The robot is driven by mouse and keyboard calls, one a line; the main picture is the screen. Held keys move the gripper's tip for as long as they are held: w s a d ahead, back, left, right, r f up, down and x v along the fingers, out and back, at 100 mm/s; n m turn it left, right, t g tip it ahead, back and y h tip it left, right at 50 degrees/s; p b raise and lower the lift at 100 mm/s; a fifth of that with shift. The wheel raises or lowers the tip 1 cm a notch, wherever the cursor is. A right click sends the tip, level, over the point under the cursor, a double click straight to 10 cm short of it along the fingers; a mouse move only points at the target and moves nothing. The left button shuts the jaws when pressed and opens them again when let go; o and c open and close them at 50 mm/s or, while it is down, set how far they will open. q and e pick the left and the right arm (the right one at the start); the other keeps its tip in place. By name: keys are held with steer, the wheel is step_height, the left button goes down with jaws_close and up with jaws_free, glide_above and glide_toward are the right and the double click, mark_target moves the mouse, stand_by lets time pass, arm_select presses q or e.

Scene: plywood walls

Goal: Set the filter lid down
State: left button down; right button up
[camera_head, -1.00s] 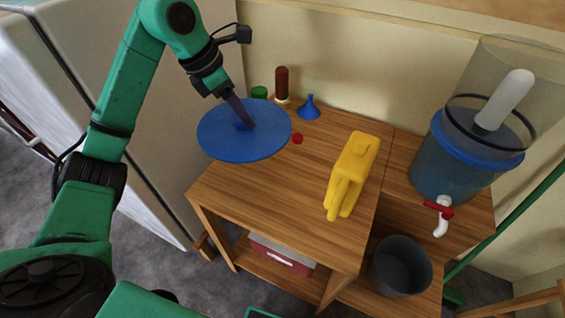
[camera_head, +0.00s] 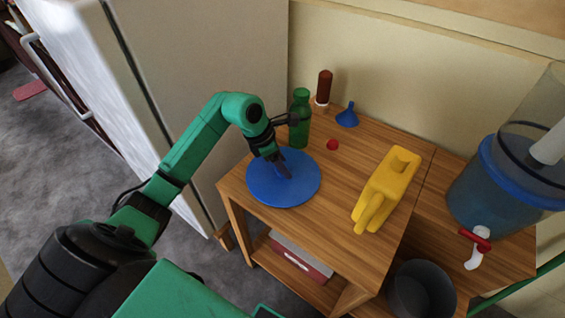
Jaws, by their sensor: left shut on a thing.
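The filter lid (camera_head: 265,190) is a flat blue disc at the left end of the wooden table (camera_head: 330,205). It looks level and at or very near the tabletop; I cannot tell whether it touches. My left gripper (camera_head: 284,170) is above the disc's middle, shut on it, and hides the part it grips. The water filter (camera_head: 490,180) stands at the right, a clear cylinder with a blue band, an open top, a white filter piece (camera_head: 550,146) and a red-handled tap (camera_head: 476,241). My right gripper is not in view.
A green bottle (camera_head: 299,125) stands just behind the lid. A brown-red bottle (camera_head: 324,88), a blue funnel (camera_head: 347,116) and a red cap (camera_head: 332,145) are farther back. A dark bucket (camera_head: 421,290) is low at front right.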

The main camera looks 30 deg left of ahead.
arm_select(q)
steer(key=shift+f, duration=0.1)
steer(key=shift+c, duration=1)
jaws_free()
steer(key=b+v, duration=0.1)
steer(key=v, duration=1.1)
